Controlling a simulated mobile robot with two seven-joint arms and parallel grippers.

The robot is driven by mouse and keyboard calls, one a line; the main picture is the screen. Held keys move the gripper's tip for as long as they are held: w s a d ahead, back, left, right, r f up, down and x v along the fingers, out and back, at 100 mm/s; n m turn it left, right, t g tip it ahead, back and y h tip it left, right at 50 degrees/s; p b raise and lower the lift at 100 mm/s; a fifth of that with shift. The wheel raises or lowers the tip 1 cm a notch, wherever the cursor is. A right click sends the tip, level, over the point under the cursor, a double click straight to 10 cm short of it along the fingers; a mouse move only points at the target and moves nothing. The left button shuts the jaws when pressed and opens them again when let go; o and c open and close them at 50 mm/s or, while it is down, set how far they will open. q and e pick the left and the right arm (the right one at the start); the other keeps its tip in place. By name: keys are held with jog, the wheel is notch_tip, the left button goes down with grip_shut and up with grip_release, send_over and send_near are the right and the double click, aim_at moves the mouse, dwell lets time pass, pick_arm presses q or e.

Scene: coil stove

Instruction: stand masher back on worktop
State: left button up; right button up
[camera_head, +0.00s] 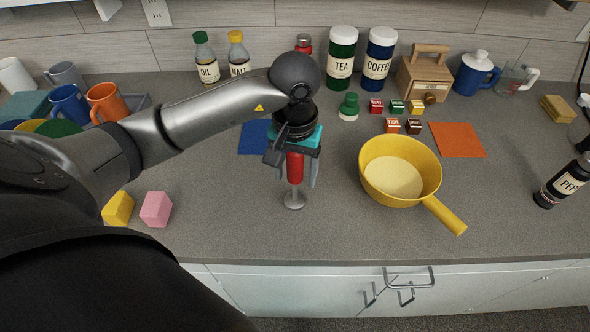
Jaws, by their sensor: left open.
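The masher (295,169) has a red handle and a grey foot. It stands upright on the grey worktop (330,230), with its foot seeming to rest on the surface. My left gripper (296,180) points down over it from above. Its fingers are open, one on each side of the red handle. The top of the handle is hidden by the gripper body. My right gripper is not in view.
A yellow pan (428,165) stands right of the masher. A blue square (253,137) lies behind left, and pink (156,209) and yellow (118,208) blocks sit left. Jars and bottles line the back. The worktop in front of the masher is clear.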

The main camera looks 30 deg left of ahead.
pick_arm(q)
notch_tip(320, 180, up, 12)
jog(key=shift+r+p, duration=0.15)
jog(key=shift+p, duration=0.35)
